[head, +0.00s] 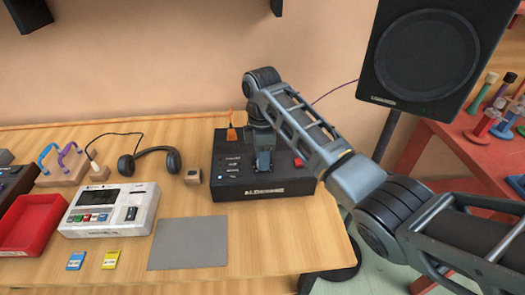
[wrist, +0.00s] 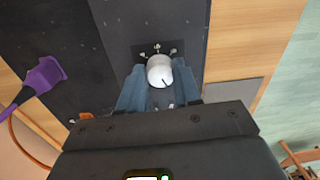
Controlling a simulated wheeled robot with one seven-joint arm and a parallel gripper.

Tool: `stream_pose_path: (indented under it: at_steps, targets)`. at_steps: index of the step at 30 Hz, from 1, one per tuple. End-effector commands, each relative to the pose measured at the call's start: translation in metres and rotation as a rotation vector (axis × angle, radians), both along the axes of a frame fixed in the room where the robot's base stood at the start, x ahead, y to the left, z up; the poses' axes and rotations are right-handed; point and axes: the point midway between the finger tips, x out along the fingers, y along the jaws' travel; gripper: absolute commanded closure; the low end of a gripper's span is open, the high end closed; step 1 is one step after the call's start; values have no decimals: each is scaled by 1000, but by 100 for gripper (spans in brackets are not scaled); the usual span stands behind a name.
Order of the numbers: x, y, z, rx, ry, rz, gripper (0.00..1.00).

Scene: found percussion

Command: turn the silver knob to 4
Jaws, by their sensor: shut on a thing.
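The silver knob (wrist: 160,70) is a round, pale cap with a dark pointer line, on the top of a black box. It sits between the two fingers of my gripper (wrist: 159,88) in the wrist view. The fingers are shut on its sides. The pointer line runs toward the lower right in that view. Small white marks ring the knob, but their numbers are too small to read. In the head view my gripper (head: 263,160) points down onto the black box (head: 280,195), and it hides the knob.
A red button (head: 298,162) and an orange plug (head: 231,133) are on the box. A purple plug (wrist: 40,78) shows in the wrist view. A grey mat (head: 188,243), white device (head: 110,210) and headphones (head: 150,160) lie left. A speaker (head: 425,55) stands right.

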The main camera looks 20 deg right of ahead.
Motion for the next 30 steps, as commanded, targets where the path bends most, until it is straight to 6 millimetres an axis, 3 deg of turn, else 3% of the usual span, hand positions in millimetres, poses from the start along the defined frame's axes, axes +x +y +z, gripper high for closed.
stream_pose_path:
  at_steps: [30]
  targets:
    - [-1,0,0,1,0,-966,98]
